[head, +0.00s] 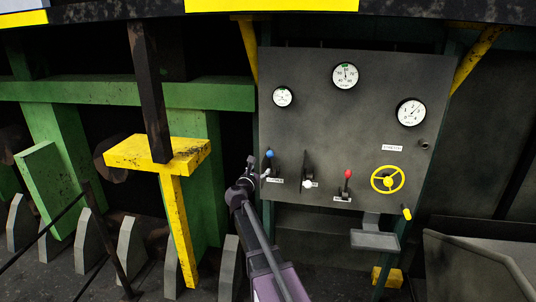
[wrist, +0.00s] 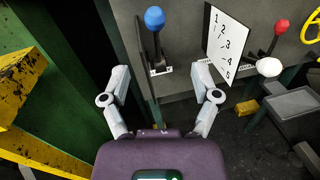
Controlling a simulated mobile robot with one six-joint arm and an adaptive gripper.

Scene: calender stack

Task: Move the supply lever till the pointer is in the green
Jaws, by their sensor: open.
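The blue-knobbed lever (head: 269,155) stands at the lower left of the grey panel, its small label too blurred to read. In the wrist view its blue knob (wrist: 154,18) is ahead, between the lines of my fingers. A white-knobbed lever (head: 307,184) has a plate numbered 1 to 5 (wrist: 228,42), and a red-knobbed lever (head: 348,175) stands to its right. My gripper (wrist: 163,88) is open and empty, short of the blue lever.
A right gauge (head: 411,112) and yellow handwheel (head: 387,179) are on the panel. A small grey tray (head: 375,240) juts out below. A yellow T-shaped stand (head: 176,220) and green frame are left of my arm. A dark plate edge (wrist: 147,70) stands beside the blue lever.

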